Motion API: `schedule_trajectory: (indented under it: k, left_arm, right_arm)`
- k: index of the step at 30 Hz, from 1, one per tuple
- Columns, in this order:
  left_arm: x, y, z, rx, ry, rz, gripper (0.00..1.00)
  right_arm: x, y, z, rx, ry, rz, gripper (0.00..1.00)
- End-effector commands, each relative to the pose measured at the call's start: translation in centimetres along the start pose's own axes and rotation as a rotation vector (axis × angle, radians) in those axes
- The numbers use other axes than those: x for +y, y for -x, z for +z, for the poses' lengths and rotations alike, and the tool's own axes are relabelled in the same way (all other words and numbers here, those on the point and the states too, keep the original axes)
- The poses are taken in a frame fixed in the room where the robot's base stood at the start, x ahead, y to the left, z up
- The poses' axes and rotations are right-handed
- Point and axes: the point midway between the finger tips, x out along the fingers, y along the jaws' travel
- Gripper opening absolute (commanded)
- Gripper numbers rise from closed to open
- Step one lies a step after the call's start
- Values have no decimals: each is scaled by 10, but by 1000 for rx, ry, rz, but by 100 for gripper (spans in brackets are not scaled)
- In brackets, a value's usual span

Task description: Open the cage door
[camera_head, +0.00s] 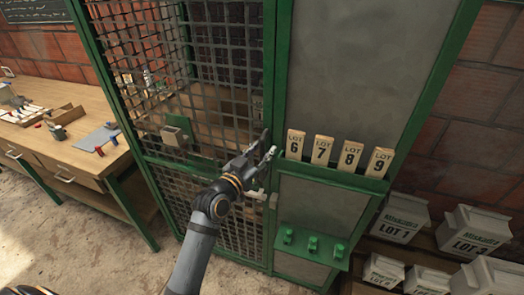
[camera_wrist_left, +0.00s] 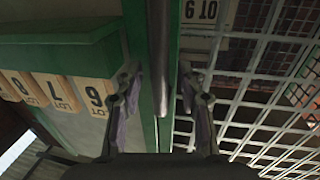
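The cage door (camera_head: 222,55) is a dark wire-mesh panel in a green frame, in the middle of the head view. It looks shut. My left gripper (camera_head: 267,149) is at its right edge, beside the green post. In the left wrist view my left gripper (camera_wrist_left: 158,82) is open. A dark upright bar (camera_wrist_left: 159,50), seemingly the door's handle, shows between its two fingers, with gaps at both sides; I cannot tell how deep it lies. In the head view my gripper hides this bar. My right gripper is not in view.
Lot tags (camera_head: 323,149) stand on a green ledge right of the door, above green hooks (camera_head: 313,245). A wooden bench (camera_head: 85,170) stands left. White lot bins (camera_head: 399,222) sit at right. Concrete floor (camera_head: 75,250) is clear at lower left.

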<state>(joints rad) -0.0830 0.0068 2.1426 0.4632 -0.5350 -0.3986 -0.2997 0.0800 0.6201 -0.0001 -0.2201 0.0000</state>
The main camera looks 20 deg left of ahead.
Motion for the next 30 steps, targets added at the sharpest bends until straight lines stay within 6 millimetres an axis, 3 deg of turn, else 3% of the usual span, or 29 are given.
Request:
schedule_trajectory:
  k: [5, 14, 30]
  left_arm:
    - [0, 0, 0, 0, 0, 0, 38]
    - [0, 0, 0, 0, 0, -1, 0]
    - [0, 0, 0, 0, 0, -1, 0]
  right_arm:
    - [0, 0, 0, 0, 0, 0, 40]
    - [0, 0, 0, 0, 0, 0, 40]
    - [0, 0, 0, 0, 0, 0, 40]
